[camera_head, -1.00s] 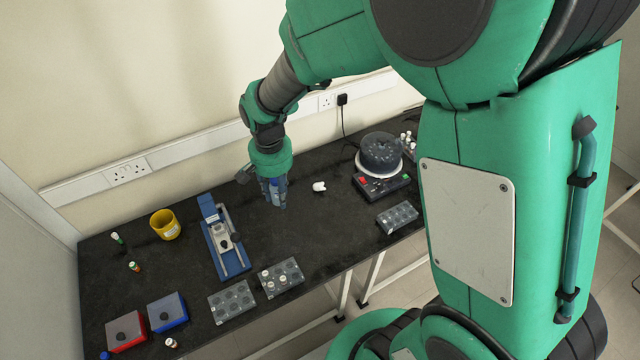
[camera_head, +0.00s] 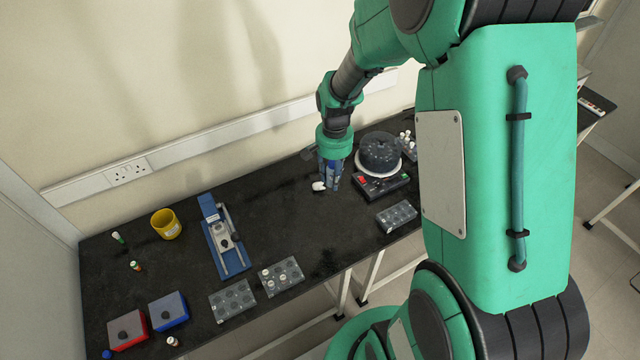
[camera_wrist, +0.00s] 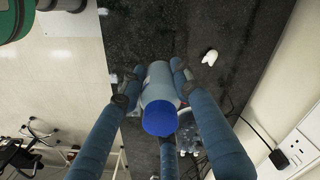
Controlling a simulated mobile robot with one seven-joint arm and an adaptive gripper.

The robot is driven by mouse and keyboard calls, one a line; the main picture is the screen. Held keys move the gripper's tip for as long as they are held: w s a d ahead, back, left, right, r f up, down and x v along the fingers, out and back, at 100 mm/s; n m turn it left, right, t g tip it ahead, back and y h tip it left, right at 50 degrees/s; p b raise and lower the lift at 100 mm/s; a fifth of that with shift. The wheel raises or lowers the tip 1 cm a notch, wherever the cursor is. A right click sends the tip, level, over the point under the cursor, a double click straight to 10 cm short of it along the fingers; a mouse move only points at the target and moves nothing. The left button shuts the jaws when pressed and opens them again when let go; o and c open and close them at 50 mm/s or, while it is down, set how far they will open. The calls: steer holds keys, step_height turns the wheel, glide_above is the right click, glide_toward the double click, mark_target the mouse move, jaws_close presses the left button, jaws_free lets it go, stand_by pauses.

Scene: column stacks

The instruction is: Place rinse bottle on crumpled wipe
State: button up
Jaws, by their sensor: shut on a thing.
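The rinse bottle is pale with a blue cap. It shows in the wrist view (camera_wrist: 160,105), gripped between my fingers with the cap toward the camera. My gripper (camera_head: 331,180) is shut on it, above the back part of the black bench, and its fingers hide most of the bottle in the head view. The crumpled wipe (camera_head: 318,186) is a small white lump on the bench, just left of my fingers there. It also shows in the wrist view (camera_wrist: 210,57), off to the right of the bottle and apart from it. The bottle's base is hidden.
A round dark-lidded device (camera_head: 380,153) stands close on the right, with a control box (camera_head: 384,186) before it. A clear rack (camera_head: 397,216) lies nearer the front. A blue stand (camera_head: 226,240) and yellow cup (camera_head: 166,224) are at left. The bench between is clear.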

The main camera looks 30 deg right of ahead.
step_height(320, 180, down, 14)
steer(key=shift+f, duration=0.15)
steer(key=shift+w, duration=0.15)
glide_above(320, 184)
steer(key=shift+w+f+b, duration=0.1)
steer(key=shift+f+b, duration=0.3)
steer(key=shift+f, duration=0.3)
steer(key=shift+f, duration=1.8)
steer(key=o, duration=1.2)
steer(key=shift+f, duration=0.15)
